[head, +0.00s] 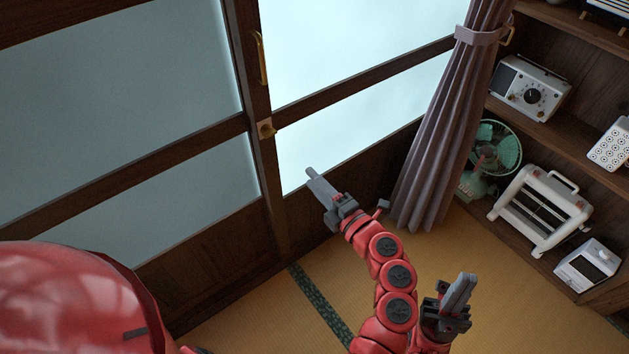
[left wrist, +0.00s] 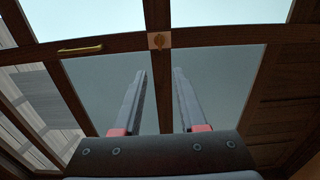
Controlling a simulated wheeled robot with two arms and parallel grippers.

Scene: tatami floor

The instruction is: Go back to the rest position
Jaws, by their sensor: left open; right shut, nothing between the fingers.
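My left gripper (head: 320,184) is raised in front of the wood-framed sliding door, near the middle of the head view. In the left wrist view its two grey fingers (left wrist: 160,75) stand apart with nothing between them, pointing towards the door. My right gripper (head: 461,288) is lower and to the right, above the tatami, with its fingers together and empty. Both red arms are bent, and the right arm is partly hidden behind the left one.
The sliding door (head: 130,150) has a brass handle (head: 262,57) and a small square latch plate (head: 265,128). A tied curtain (head: 443,130) hangs to the right. Shelves hold a radio (head: 530,87), a green fan (head: 497,148) and a heater (head: 541,207). The tatami (head: 255,325) is clear.

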